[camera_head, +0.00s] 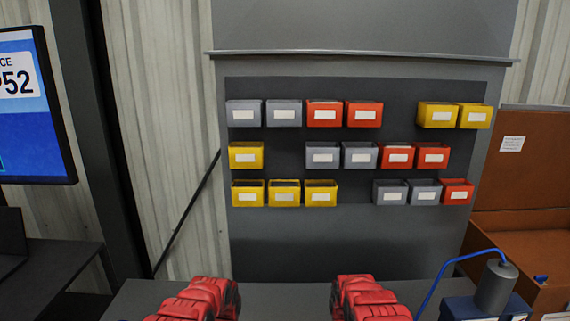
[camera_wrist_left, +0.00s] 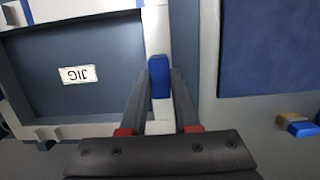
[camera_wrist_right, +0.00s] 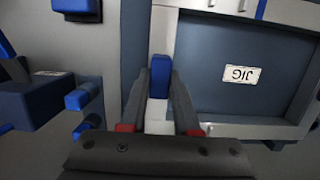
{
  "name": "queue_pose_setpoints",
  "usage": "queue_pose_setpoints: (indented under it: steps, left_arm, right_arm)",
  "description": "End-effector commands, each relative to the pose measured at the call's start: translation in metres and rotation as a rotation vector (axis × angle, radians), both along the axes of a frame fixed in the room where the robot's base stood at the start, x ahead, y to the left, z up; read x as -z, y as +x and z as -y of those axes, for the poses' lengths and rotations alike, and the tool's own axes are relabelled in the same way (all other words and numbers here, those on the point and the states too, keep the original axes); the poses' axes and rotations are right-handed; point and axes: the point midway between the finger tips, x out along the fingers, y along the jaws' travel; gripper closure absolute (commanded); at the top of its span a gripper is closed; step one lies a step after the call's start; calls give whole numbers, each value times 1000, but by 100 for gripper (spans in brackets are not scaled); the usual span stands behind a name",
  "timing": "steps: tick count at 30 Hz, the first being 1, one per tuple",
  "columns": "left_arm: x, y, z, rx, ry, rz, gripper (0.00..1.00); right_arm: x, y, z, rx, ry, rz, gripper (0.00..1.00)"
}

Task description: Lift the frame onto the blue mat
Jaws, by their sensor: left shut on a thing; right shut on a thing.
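The pale frame (camera_wrist_left: 158,30) shows in both wrist views, with its bars around a dark blue-grey plate labelled JIG (camera_wrist_left: 100,95). My left gripper (camera_wrist_left: 159,78) is shut on a blue grip (camera_wrist_left: 159,70) on one side bar. My right gripper (camera_wrist_right: 160,78) is shut on a blue grip (camera_wrist_right: 160,68) on the opposite side bar of the frame (camera_wrist_right: 162,30). I cannot tell whether the frame touches what lies under it. A flat blue panel, likely the blue mat (camera_wrist_left: 265,50), lies right of the frame in the left wrist view. The head view shows only my red arms, not the fingertips.
Small blue and tan pieces (camera_wrist_left: 298,124) lie near the blue panel. Blue blocks and fittings (camera_wrist_right: 80,98) stand left of the frame in the right wrist view. The head view shows a wall rack of bins (camera_head: 322,113), a screen (camera_head: 30,110) and a brown case (camera_head: 530,240).

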Motion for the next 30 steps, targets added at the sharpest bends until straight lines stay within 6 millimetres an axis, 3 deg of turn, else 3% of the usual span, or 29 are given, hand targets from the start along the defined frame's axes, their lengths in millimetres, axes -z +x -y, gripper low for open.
queue_pose_setpoints:
  steps: [13,14,19,30]
  left_arm:
    - [0,0,0,0,0,0,100]
    - [0,0,0,0,-1,0,100]
    - [0,0,0,0,-1,0,100]
    - [0,0,0,0,0,0,100]
  right_arm:
    - [0,0,0,0,0,0,100]
    - [0,0,0,0,1,0,67]
    - [0,0,0,0,0,0,36]
    - [0,0,0,0,0,0,32]
